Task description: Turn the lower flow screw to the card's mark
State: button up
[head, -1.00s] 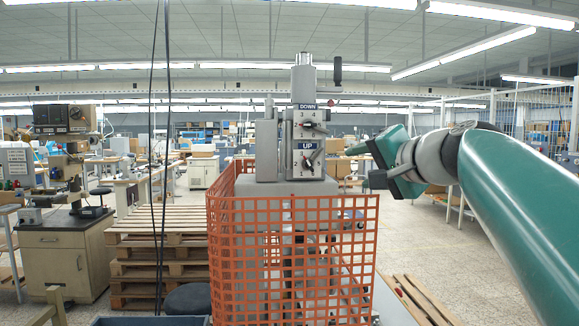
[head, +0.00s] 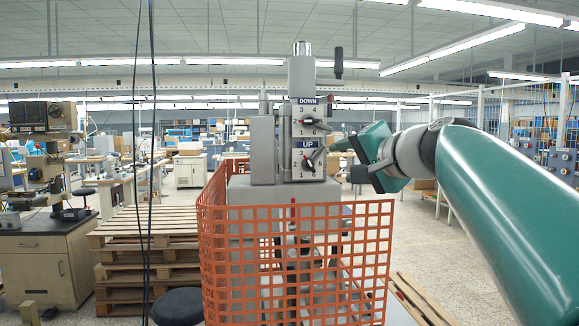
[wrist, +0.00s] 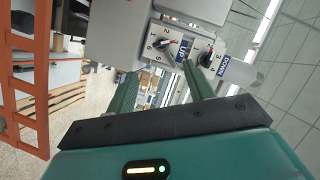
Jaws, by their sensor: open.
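The lower flow screw (head: 308,163), under the blue UP label (head: 309,142), is a dark knob on the pale numbered panel of the grey machine. My gripper (wrist: 158,68) is open and empty, apart from the screw. In the head view my gripper (head: 340,158) is right of the panel. I cannot make out the card's mark.
Orange mesh fencing (head: 296,262) stands around the machine's front and left side. A crank handle (head: 338,64) juts out above the panel. Wooden pallets (head: 150,262) are stacked at left, with a dark stool (head: 178,306) in front. Two black cables hang at left.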

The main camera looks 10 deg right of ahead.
aim_at(312, 166)
jog(key=x, duration=1.1)
jog(key=shift+w+a, duration=0.25)
jog(key=shift+w, duration=0.05)
jog(key=shift+s, duration=0.1)
jog(key=c, duration=1)
